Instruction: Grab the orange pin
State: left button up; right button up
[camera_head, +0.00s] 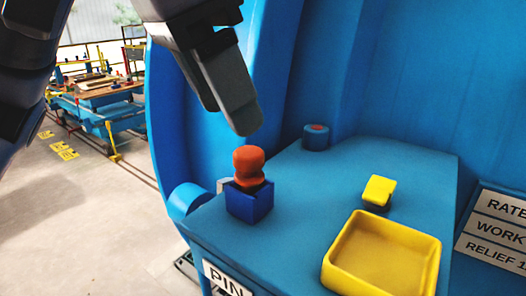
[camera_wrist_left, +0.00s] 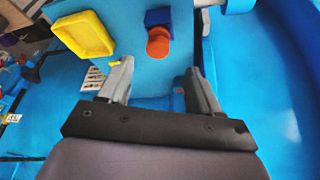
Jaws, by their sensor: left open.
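The orange pin (camera_head: 249,165) stands upright in a dark blue square holder (camera_head: 250,202) near the front left corner of the blue shelf. My left gripper (camera_head: 243,120) is above the pin and apart from it, pointing down. In the left wrist view the pin (camera_wrist_left: 158,43) lies ahead of the open, empty left gripper (camera_wrist_left: 158,80), roughly in line with the gap between its fingers. The holder (camera_wrist_left: 157,17) shows just beyond it. My right gripper does not show.
A yellow tray (camera_head: 430,246) sits at the shelf's front right, with a small yellow block (camera_head: 379,190) behind it. A blue cylinder with an orange top (camera_head: 316,137) stands at the back. A curved blue wall (camera_head: 405,75) bounds the shelf. Label plates (camera_head: 500,220) are at right.

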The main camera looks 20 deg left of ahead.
aim_at(248, 151)
pick_arm(q)
jog(key=shift+w+f, duration=0.2)
jog(key=shift+f, duration=0.1)
jog(key=shift+s+x, duration=0.2)
jog(key=shift+x, duration=1.4)
jog(key=shift+s+x, duration=0.15)
jog(key=shift+x, duration=1.4)
jog(key=shift+d+f, duration=0.1)
jog(key=shift+d, duration=0.05)
jog(key=c, duration=1.2)
